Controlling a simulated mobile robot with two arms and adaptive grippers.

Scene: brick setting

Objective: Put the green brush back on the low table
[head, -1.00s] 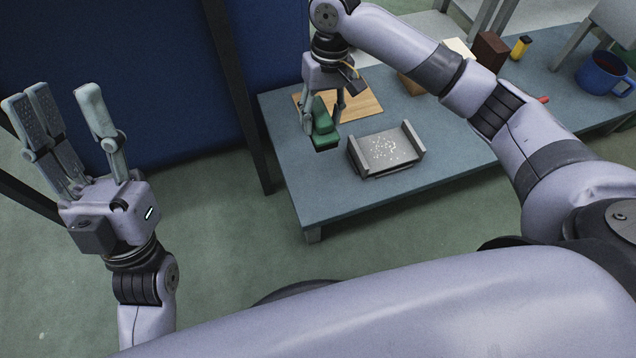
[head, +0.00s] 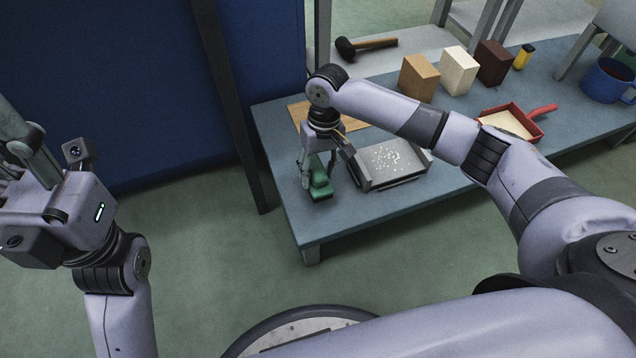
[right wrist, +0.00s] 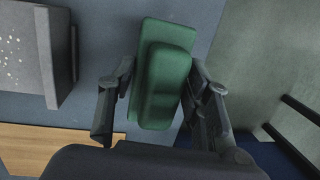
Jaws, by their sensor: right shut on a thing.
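The green brush (head: 320,188) is a small block with a raised grip, over the front left part of the blue-grey low table (head: 310,226). My right gripper (head: 318,176) points down and is shut on the brush. In the right wrist view the brush (right wrist: 163,75) sits between the two fingers of the right gripper (right wrist: 160,95). It is at or just above the table top; I cannot tell whether it touches. My left gripper (head: 30,155) is at the left edge, away from the table, its fingers partly cut off by the frame.
A grey tray (head: 405,178) with white specks stands close right of the brush. A wooden board (head: 300,115) lies behind. Farther right are several blocks (head: 418,78), a red dustpan (head: 540,112) and a blue mug (head: 606,80). A mallet (head: 366,45) lies behind. Bare table lies in front of the brush.

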